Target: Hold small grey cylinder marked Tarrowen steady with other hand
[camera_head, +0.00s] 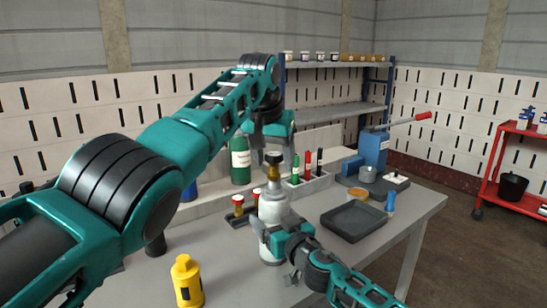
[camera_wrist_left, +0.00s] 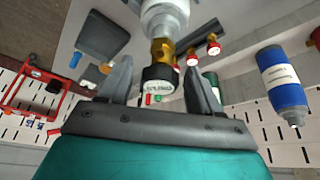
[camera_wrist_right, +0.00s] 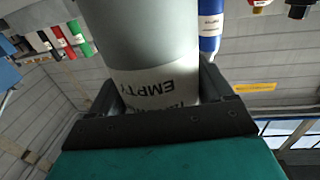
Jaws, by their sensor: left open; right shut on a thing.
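The small grey cylinder (camera_head: 272,212) stands upright on the bench, with a brass valve (camera_head: 277,185) and black cap (camera_head: 273,158) on top. In the right wrist view the cylinder (camera_wrist_right: 140,35) shows a white label reading EMPTY; I cannot read the name Tarrowen. My right gripper (camera_head: 272,240) is shut around the cylinder's body, with a finger on each side (camera_wrist_right: 160,90). My left gripper (camera_head: 272,146) is above the valve, open and pointing down. In the left wrist view its fingers (camera_wrist_left: 160,72) are either side of the cap, with gaps.
A yellow cylinder (camera_head: 187,283) stands at the front left. A green cylinder (camera_head: 240,160) stands behind. A blue press (camera_head: 373,150) is at the back right.

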